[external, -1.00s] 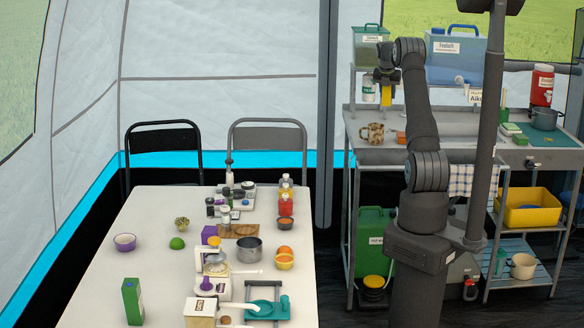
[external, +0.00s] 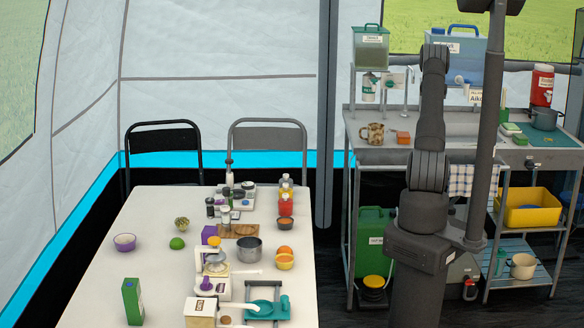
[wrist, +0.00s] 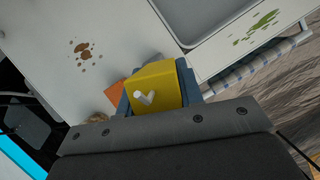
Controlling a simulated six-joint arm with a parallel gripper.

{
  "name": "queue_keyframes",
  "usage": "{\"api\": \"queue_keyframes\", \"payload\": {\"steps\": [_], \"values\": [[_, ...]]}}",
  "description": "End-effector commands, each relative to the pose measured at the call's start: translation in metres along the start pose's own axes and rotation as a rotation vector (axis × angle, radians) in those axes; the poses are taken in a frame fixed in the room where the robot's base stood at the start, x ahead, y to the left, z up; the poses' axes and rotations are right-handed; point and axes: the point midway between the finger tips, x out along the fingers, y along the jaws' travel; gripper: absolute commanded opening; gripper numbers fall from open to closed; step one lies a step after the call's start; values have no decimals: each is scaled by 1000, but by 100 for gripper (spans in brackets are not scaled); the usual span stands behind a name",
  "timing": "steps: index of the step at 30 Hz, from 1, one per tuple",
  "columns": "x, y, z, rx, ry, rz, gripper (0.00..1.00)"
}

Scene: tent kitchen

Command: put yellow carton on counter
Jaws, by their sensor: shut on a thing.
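The yellow carton (wrist: 168,78), with a white spout-like cap, is between the fingers of my gripper (wrist: 156,96) in the wrist view. My gripper is shut on it. The counter (wrist: 115,25) is below, pale with brown and green stains. In the external view the grey counter (external: 370,154) stands at the right, behind my arm. My gripper and the carton are hidden there behind my own arm. How high the carton is above the counter I cannot tell.
In the wrist view, a sink (wrist: 192,20) is beyond the carton and a striped cloth (wrist: 258,66) hangs at the edge. Bare counter shows at the wrist view's upper left.

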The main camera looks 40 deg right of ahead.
Motion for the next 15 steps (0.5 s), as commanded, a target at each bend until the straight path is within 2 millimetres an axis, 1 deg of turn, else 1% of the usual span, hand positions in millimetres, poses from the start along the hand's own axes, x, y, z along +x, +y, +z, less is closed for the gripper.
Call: {"api": "queue_keyframes", "payload": {"steps": [9, 12, 15], "values": [[47, 68, 0, -4, 1, 1, 9], [60, 87, 0, -3, 0, 2, 9], [68, 99, 1, -3, 1, 1, 9]]}}
